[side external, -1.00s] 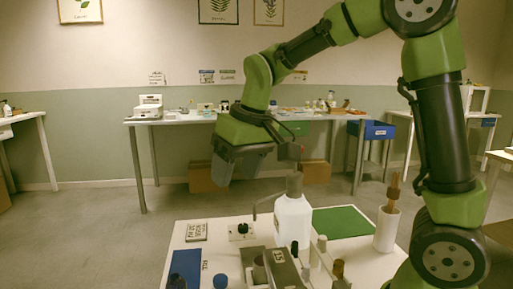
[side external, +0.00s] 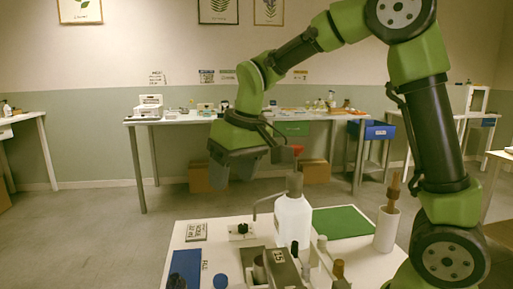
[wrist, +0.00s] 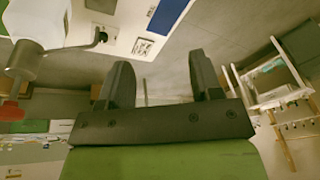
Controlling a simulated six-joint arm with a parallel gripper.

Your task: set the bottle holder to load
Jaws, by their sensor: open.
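My gripper (side external: 233,178) hangs open and empty in the air above the far left of the white work table, clear of everything on it. Its two dark fingers stand apart in the wrist view (wrist: 162,78). A black knob on a small pale plate (side external: 240,232) sits on the table below, left of the white bottle. A card with dark lettering (side external: 196,231) lies to its left; it shows in the wrist view (wrist: 143,47). A grey slanted holder-like unit (side external: 281,268) stands at the front; I cannot tell its setting.
A tall white bottle (side external: 292,222) with a bent grey spout and red top (side external: 297,150) stands right of my gripper. A blue mat (side external: 186,266), a green mat (side external: 341,221) and a white cup (side external: 386,230) are on the table. The air left of my gripper is free.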

